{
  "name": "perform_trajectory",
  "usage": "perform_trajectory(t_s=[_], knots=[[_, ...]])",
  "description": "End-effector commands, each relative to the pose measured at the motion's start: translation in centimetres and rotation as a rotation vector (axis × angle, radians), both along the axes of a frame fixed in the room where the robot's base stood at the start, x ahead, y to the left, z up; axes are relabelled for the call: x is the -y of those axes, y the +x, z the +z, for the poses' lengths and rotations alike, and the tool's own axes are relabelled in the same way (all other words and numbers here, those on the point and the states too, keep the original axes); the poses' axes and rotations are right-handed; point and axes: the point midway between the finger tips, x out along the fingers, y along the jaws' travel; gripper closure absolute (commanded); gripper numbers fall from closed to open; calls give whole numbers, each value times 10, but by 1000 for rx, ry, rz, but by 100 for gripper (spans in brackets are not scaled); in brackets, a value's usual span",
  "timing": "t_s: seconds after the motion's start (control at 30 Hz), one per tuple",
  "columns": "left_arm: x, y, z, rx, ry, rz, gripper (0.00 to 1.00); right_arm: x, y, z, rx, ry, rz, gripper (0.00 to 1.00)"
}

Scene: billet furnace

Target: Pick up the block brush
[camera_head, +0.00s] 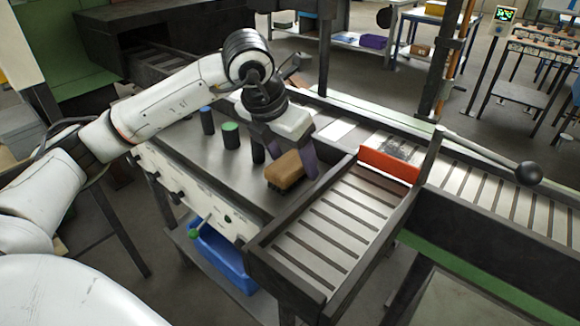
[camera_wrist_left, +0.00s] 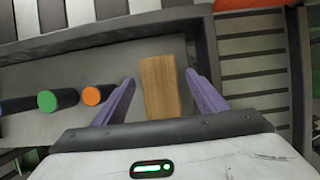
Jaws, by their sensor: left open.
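The block brush (camera_head: 286,168), with a tan wooden back and a dark underside, lies on the grey metal table near its right end. In the left wrist view, the block brush (camera_wrist_left: 160,88) shows as an upright wooden rectangle between the two purple fingers. My left gripper (camera_head: 285,158) is open above the brush, with one finger on each side of it. In the left wrist view, the gripper (camera_wrist_left: 160,78) shows gaps on both sides of the wood. Whether the fingertips reach down to its sides I cannot tell. My right gripper is not in view.
Dark cylinders with blue (camera_head: 206,120), green (camera_head: 230,135) and orange (camera_wrist_left: 92,96) tops stand left of the brush. A slatted conveyor (camera_head: 325,232) with a raised dark rim borders it on the right. A red-orange bar (camera_head: 390,165) lies across the conveyor's far end.

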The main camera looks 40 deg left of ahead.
Motion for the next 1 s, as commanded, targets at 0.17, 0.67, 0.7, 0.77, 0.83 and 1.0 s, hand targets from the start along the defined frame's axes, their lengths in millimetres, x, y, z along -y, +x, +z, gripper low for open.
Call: perform_trajectory(t_s=[0.17, 0.67, 0.7, 0.77, 0.83, 1.0], knots=[[0, 4, -10, 0, 0, 1, 34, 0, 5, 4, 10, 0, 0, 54], [0, 4, -9, 2, -1, 1, 82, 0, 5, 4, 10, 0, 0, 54], [0, 4, -9, 2, -1, 1, 82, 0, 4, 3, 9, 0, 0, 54], [0, 4, -9, 2, -1, 1, 82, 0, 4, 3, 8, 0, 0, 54], [0, 4, -9, 3, -1, 1, 82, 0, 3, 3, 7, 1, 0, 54], [0, 6, 8, 7, -1, 1, 82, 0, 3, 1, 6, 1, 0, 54]])
